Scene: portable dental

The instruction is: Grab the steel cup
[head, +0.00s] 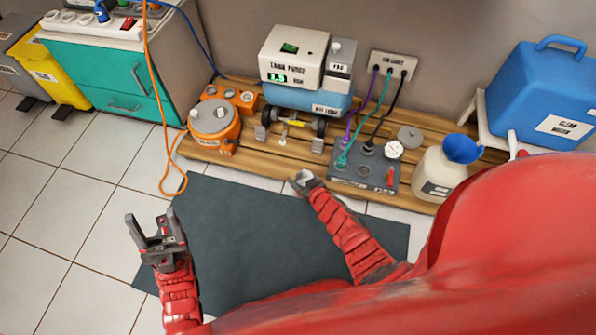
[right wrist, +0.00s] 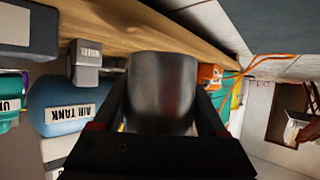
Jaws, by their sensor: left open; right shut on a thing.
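The steel cup (right wrist: 163,88) is a dark, shiny metal cup filling the middle of the right wrist view. It sits between the two dark fingers of my right gripper (right wrist: 163,112), which is shut on it. In the head view my right gripper (head: 306,182) is at the front edge of the wooden pallet with the cup's pale rim (head: 302,176) at its tip. From here I cannot tell whether the cup touches the wood. My left gripper (head: 156,224) is open and empty at the left, over the tiles and the mat's left edge.
The wooden pallet (head: 265,168) carries a pump with a blue air tank (head: 308,101), an orange round unit (head: 214,120), a grey valve box (head: 360,170) and a white jug (head: 440,175). An orange hose (head: 160,110) hangs at left. The dark mat (head: 240,240) is bare.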

